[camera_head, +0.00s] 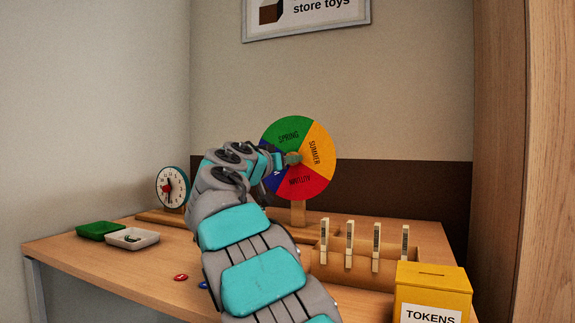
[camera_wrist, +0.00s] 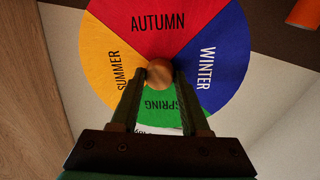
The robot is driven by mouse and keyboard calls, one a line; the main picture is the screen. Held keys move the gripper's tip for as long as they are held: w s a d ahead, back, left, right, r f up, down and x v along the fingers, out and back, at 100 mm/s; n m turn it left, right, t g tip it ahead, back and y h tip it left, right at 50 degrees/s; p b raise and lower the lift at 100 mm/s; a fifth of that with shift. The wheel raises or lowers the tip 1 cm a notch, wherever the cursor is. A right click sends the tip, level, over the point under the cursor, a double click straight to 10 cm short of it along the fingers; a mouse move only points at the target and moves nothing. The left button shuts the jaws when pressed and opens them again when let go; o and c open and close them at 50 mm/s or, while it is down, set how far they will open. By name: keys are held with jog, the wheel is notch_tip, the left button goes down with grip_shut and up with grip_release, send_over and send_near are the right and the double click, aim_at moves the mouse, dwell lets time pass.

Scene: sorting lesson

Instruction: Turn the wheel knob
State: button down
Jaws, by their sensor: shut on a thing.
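The season wheel (camera_head: 316,138) stands upright on a wooden post at the back of the table, with green, yellow, red and blue sectors. In the head view SPRING is at upper left and SUMMER at right; the blue sector is mostly hidden behind my arm. In the wrist view the wheel (camera_wrist: 155,22) shows AUTUMN at the top of the picture. The round wooden knob (camera_wrist: 159,73) is at the wheel's centre. My gripper (camera_wrist: 156,84) is shut on the knob, a finger on each side. My gripper also shows in the head view (camera_head: 291,158), at the wheel's centre.
A small clock (camera_head: 172,187) stands left of my arm. A green tray (camera_head: 99,230) and a white tray (camera_head: 131,238) lie at the left. A wooden rack (camera_head: 345,268) with several upright pegs and a yellow TOKENS box (camera_head: 433,285) stand at right. A red token (camera_head: 181,277) lies in front.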

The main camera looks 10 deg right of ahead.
jog(key=shift+d+n+t+y+p, duration=0.15)
jog(key=shift+n+t+p, duration=0.25)
jog(key=shift+n+p, duration=2.65)
jog(key=shift+a+n+t+y+p, duration=0.1)
jog(key=shift+n+t+y+p, duration=0.7)
jog(key=shift+n, duration=3.95)
jog(key=shift+f+g+h+p, duration=0.1)
jog(key=shift+g+h+p, duration=0.35)
jog(key=shift+h, duration=0.1)
jog(key=shift+c, duration=1.9)
grip_release()
jog(key=v, duration=0.7)
jog(key=shift+s, duration=0.35)
